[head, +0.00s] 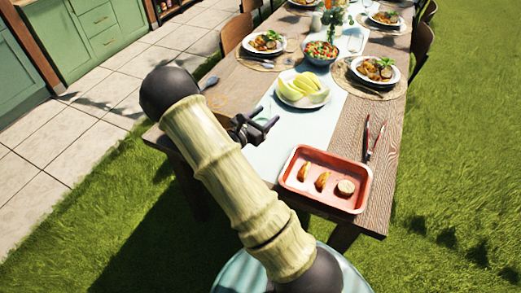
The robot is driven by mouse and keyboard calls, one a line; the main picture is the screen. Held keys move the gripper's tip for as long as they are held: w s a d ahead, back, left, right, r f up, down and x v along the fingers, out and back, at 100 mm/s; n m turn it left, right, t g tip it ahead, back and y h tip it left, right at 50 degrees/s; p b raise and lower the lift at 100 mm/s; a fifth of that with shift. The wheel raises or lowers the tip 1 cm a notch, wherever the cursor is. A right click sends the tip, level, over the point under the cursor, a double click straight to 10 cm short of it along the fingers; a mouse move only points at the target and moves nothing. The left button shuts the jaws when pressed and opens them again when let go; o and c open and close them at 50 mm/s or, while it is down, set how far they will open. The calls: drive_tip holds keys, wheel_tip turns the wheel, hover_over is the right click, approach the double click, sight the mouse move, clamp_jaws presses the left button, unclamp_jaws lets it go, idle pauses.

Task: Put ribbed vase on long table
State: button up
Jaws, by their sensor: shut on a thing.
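The long table (384,143) is wooden, with a pale runner (279,151) down its middle, and stretches away from me. My dark gripper (268,127) shows past my arm, over the near left part of the table. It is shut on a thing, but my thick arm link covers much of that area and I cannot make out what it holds. I cannot pick out a ribbed vase for certain. A vase with greenery (333,17) stands far up the table, too small to tell if it is ribbed.
A red tray (290,180) with several food pieces lies at the near right, with tongs (373,140) beside it. A plate of yellow-green slices (303,91), a salad bowl (320,53) and several food plates stand beyond. Chairs (236,33) line both sides.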

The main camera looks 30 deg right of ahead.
drive_tip(key=shift+f, duration=3.15)
drive_tip(key=shift+f, duration=0.1)
wheel_tip(320, 180, down, 3)
drive_tip(key=shift+w+f, duration=0.1)
drive_tip(key=shift+w, duration=0.05)
drive_tip(key=shift+d+f, duration=0.1)
drive_tip(key=shift+f, duration=0.1)
drive_tip(key=shift+s, duration=0.2)
drive_tip(key=shift+w+f, duration=0.1)
drive_tip(key=o, duration=1.1)
drive_tip(key=shift+a, duration=0.2)
